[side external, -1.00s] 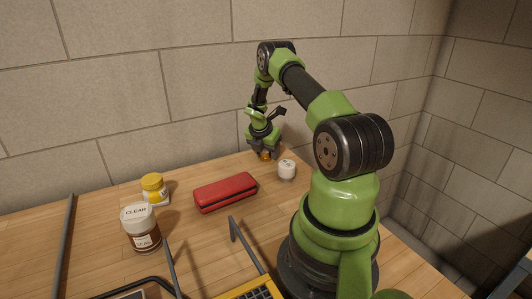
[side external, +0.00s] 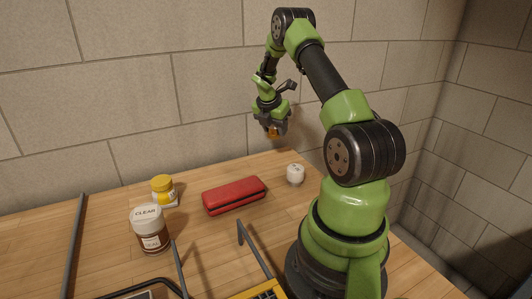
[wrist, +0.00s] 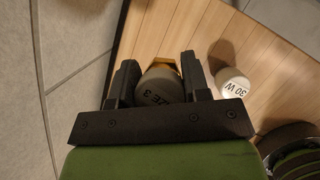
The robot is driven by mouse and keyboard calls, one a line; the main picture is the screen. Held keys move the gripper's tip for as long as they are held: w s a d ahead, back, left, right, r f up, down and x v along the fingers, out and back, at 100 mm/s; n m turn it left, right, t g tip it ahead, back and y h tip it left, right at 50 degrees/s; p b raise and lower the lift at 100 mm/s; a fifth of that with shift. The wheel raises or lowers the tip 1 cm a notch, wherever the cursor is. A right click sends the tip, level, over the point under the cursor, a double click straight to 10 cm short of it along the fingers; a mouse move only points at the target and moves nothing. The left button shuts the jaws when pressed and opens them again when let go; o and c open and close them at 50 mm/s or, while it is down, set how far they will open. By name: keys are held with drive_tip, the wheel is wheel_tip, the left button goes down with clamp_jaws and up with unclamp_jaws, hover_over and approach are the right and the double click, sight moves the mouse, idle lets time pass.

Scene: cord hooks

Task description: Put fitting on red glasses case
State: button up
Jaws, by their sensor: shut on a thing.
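The red glasses case (side external: 234,195) lies flat on the wooden table, left of my arm in the side view. My gripper (side external: 273,125) is raised well above the table, behind and to the right of the case. It is shut on the fitting (side external: 273,132), whose small brass-orange end shows below the fingers. In the wrist view the fitting (wrist: 160,86) sits between the two dark fingers, as a grey round part with partly hidden lettering ending in "ZE 3". A brass edge shows beyond it. The case does not show in the wrist view.
A small white round container (side external: 295,175) stands right of the case; it also shows in the wrist view (wrist: 233,82). A yellow-lidded jar (side external: 163,190) and a brown "CLEAR" jar (side external: 150,230) stand to the left. Grey rods (side external: 253,248) rise at the front.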

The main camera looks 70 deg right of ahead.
drive_tip(key=w+a+r+m, duration=0.2)
drive_tip(key=w+a+r, duration=0.15)
drive_tip(key=a, duration=0.45)
drive_tip(key=m+g+y, duration=0.1)
drive_tip(key=m+g, duration=0.1)
drive_tip(key=m, duration=0.2)
hover_over(241, 186)
drive_tip(key=f, duration=0.2)
drive_tip(key=w+f, duration=0.1)
drive_tip(key=shift+a+f, duration=0.3)
drive_tip(key=shift+a, duration=0.1)
drive_tip(key=shift+f, duration=2.2)
drive_tip(key=o, duration=1)
drive_tip(key=shift+f, duration=0.1)
drive_tip(key=shift+c, duration=0.2)
